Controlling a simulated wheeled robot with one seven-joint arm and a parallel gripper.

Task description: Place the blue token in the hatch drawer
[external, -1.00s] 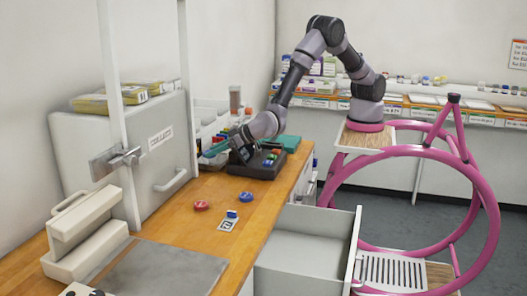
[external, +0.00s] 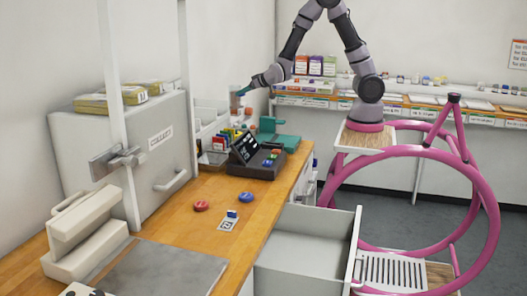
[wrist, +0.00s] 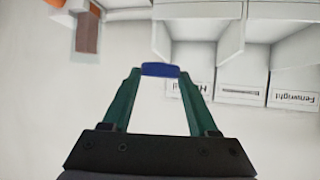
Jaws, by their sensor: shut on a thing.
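My gripper (external: 241,92) is raised above the back of the counter; its green fingers also show in the wrist view (wrist: 160,80). It is shut on a blue token (wrist: 160,69), held between the fingertips. The held token is too small to make out clearly in the external view. A second small blue piece (external: 232,213) sits on a white card on the wooden counter. A grey drawer (external: 312,240) stands open at the counter's front, and its visible inside looks empty. A closed grey unit marked COLLECT (external: 130,155) has a handle; I cannot tell which is the hatch drawer.
A red disc (external: 200,205) lies on the counter (external: 185,228). A dark keypad terminal (external: 256,160) stands at the back, near a teal device (external: 275,132) and white bins (external: 210,122). White posts (external: 187,80) rise beside the COLLECT unit. The counter's middle is mostly clear.

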